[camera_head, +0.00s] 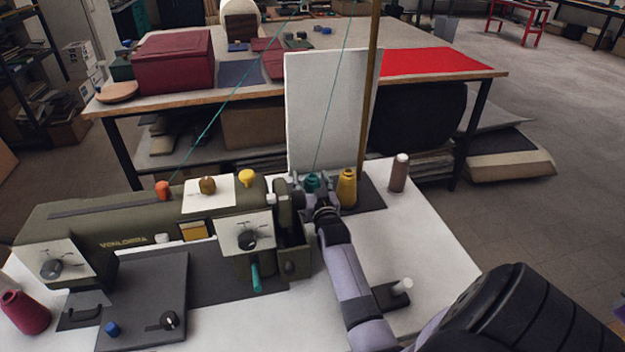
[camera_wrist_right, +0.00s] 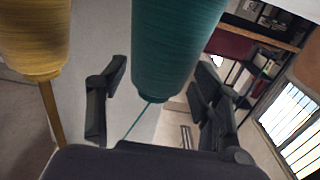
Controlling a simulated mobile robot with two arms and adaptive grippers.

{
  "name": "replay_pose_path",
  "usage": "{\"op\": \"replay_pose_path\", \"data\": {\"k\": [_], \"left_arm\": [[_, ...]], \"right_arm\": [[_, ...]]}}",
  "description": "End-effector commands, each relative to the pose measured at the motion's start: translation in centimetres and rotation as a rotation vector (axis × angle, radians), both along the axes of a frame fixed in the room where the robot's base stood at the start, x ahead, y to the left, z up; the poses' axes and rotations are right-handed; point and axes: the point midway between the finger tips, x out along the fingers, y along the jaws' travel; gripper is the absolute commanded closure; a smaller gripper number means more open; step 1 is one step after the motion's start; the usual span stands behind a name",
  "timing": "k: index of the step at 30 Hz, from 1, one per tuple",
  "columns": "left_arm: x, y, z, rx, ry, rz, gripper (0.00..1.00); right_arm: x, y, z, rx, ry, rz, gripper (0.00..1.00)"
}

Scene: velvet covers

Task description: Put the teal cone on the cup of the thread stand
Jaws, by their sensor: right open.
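The teal cone (camera_head: 312,182) stands behind the sewing machine's right end, just left of a yellow cone (camera_head: 347,188). The thread stand shows as a dark base (camera_head: 373,198) and a tall brown pole (camera_head: 372,90). A teal thread rises from the teal cone. My right gripper (camera_head: 315,192) is at the teal cone and partly covers it. In the right wrist view, the teal cone (camera_wrist_right: 177,42) reaches toward the gap between the open fingers (camera_wrist_right: 155,100), with space on both sides. The cone's wide end and the cup are hidden. My left gripper is out of view.
The green sewing machine (camera_head: 140,235) fills the left of the white table (camera_head: 440,265). A white-tipped peg (camera_head: 402,286) is near the front right.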

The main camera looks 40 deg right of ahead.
Motion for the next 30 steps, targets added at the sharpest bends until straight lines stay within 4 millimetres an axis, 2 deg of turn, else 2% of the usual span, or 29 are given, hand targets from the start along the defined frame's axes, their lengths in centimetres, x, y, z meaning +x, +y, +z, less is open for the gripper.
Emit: {"op": "replay_pose_path", "data": {"k": [5, 12, 18, 24, 30], "left_arm": [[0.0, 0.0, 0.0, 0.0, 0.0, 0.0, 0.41], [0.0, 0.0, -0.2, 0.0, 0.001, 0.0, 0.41], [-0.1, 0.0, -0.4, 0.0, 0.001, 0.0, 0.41], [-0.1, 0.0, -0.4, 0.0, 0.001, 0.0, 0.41], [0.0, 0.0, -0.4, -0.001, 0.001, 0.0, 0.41]], "right_arm": [[-1.6, 0.9, -0.1, 0.001, 0.002, 0.001, 0.41], [-6.1, 3.4, -0.1, 0.001, 0.002, 0.0, 0.41], [-9.2, 5.0, -0.1, 0.0, 0.001, 0.0, 0.41], [-10.5, 5.7, 0.0, 0.0, 0.0, 0.0, 0.41], [-10.5, 5.8, 0.1, 0.0, 0.0, 0.0, 0.41]]}}
